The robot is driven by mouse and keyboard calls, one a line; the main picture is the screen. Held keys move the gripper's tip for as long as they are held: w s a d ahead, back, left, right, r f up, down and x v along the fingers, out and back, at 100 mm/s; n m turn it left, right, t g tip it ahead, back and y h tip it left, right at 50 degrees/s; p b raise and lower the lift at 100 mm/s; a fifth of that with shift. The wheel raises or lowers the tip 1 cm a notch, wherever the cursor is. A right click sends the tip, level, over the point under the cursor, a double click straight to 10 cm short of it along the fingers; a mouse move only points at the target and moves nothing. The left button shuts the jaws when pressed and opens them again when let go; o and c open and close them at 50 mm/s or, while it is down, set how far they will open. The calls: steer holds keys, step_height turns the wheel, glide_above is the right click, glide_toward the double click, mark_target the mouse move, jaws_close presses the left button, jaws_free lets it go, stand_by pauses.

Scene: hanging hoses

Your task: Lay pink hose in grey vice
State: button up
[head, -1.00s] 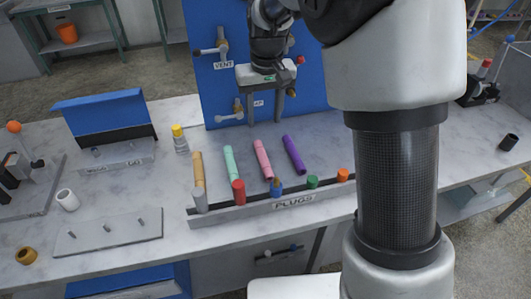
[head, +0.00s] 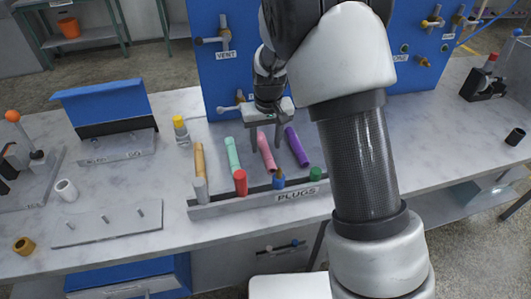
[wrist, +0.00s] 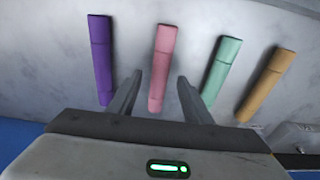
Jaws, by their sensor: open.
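The pink hose (head: 266,154) is a short tube lying on the bench between a mint green hose (head: 233,154) and a purple hose (head: 297,147). My gripper (head: 266,149) is open, pointing down over the pink hose. In the wrist view, the pink hose (wrist: 161,68) shows between my two fingers (wrist: 160,76), with a gap on each side. I cannot tell the fingers' exact height above the bench. A grey fixture (head: 38,178) with an orange-knobbed lever is cut off at the left edge; I cannot tell whether it is the grey vice.
A tan hose (head: 199,160) lies further left. A grey PLUGS rack (head: 255,199) with coloured plugs runs in front of the hoses. A blue panel (head: 222,80) with valves stands behind. A pegged plate (head: 107,223) and a white cup (head: 66,190) are at left. A dark fixture (head: 487,85) is at right.

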step_height(320, 180, down, 2)
steer(key=shift+w+f, duration=0.15)
steer(key=shift+f, duration=0.1)
jaws_close()
